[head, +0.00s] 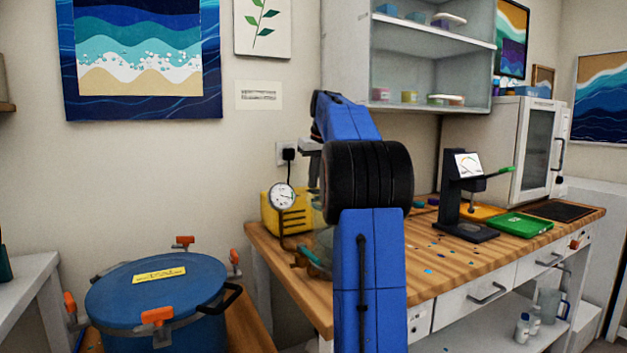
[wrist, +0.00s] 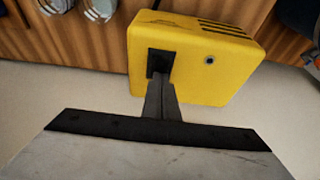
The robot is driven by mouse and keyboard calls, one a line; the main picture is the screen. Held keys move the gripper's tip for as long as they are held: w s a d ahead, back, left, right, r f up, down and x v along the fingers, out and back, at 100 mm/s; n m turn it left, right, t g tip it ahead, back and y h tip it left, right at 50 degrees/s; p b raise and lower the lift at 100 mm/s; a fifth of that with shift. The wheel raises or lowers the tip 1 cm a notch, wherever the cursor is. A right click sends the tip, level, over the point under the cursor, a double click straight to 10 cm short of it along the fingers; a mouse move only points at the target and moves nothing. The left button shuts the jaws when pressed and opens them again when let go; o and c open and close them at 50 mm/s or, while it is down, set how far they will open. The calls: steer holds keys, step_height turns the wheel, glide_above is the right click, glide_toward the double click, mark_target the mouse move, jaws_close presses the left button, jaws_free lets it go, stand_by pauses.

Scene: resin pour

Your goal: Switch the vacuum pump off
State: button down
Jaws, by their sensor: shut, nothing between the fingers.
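The vacuum pump is a yellow box. In the head view its yellow body (head: 299,221) stands at the left back end of the wooden bench, partly hidden by a round gauge and my arm. In the wrist view the pump (wrist: 205,75) fills the upper middle, with a black switch (wrist: 158,60) on its near face and a small round fitting to the right of it. My gripper (wrist: 160,84) is shut and empty, its tips at the lower edge of the switch. I cannot tell whether they touch, or which way the switch is set. The head view hides the fingertips behind my arm.
A round gauge (head: 283,196) on a pipe stands before the pump. A blue lidded pot (head: 150,305) with orange clamps is at lower left. On the bench (head: 440,268) are a black stand (head: 465,195) and a green tray (head: 520,225). Shelves hang above.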

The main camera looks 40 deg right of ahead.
steer(key=shift+s+f, duration=0.15)
steer(key=shift+s, duration=0.05)
steer(key=shift+s+a, duration=0.2)
steer(key=shift+s, duration=0.4)
steer(key=v, duration=1.7)
steer(key=shift+r, duration=0.3)
steer(key=w+f, duration=0.1)
steer(key=w+d+f, duration=0.1)
steer(key=w, duration=0.1)
steer(key=shift+d+f, duration=0.1)
steer(key=shift+f, duration=0.2)
steer(key=shift+w+f, duration=0.1)
steer(key=shift+f, duration=0.05)
